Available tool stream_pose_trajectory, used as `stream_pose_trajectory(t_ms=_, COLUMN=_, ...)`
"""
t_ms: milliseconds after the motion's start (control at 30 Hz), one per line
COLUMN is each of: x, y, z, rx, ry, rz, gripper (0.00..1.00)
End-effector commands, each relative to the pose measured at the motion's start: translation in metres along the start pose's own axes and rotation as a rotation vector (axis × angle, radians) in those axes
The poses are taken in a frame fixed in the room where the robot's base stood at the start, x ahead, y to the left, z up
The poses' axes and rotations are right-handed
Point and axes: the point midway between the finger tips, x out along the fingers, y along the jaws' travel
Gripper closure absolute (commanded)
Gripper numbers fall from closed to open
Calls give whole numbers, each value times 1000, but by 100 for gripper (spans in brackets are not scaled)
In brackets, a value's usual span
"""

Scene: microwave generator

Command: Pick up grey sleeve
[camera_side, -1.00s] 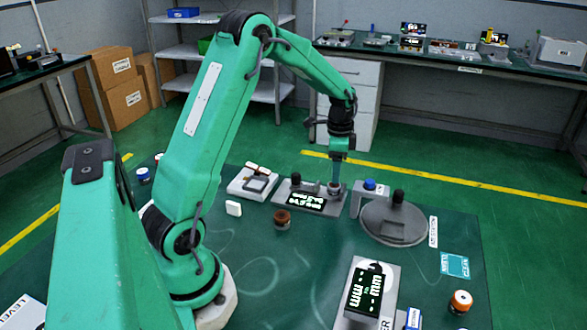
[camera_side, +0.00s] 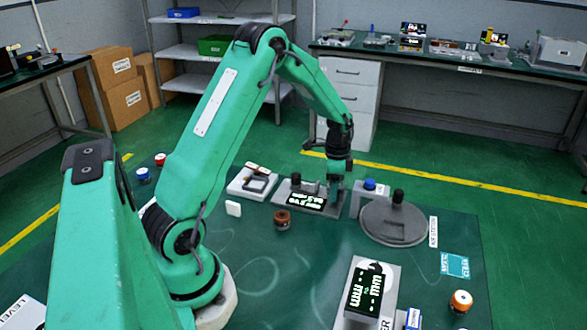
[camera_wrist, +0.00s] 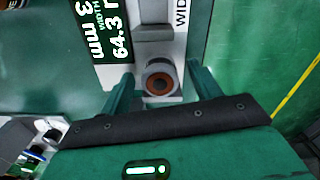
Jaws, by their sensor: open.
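The grey sleeve (camera_wrist: 159,84) is a short round ring with an orange-brown inside. In the wrist view it sits at the end of the width gauge (camera_wrist: 115,28), against a grey block (camera_wrist: 153,33). My gripper (camera_wrist: 160,74) is open, with one green finger on each side of the sleeve and a visible gap to each. In the side view my gripper (camera_side: 334,196) is down at the right end of the gauge (camera_side: 304,199), whose lit display reads a width. There the fingers largely hide the sleeve.
A blue-topped grey stand (camera_side: 369,190) and a round grey plate (camera_side: 393,224) stand close to the right of my gripper. A brown ring piece (camera_side: 282,219) stands in front left. A second display unit (camera_side: 366,292) is near the front. The mat's middle is clear.

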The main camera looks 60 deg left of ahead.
Motion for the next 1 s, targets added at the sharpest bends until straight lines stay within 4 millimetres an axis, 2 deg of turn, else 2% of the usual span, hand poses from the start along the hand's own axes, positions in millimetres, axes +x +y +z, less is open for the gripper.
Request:
stream_pose_trajectory(t_ms=500, x=2, y=0, z=0, rx=0, ry=0, rz=0, gripper=37)
stream_pose_trajectory(t_ms=567, x=1, y=0, z=0, rx=0, ry=0, rz=0, gripper=47)
stream_pose_trajectory(t_ms=767, x=1, y=0, z=0, rx=0, ry=0, rz=0, gripper=86)
stream_pose_trajectory(t_ms=1000, x=1, y=0, z=0, rx=0, ry=0, rz=0, gripper=87)
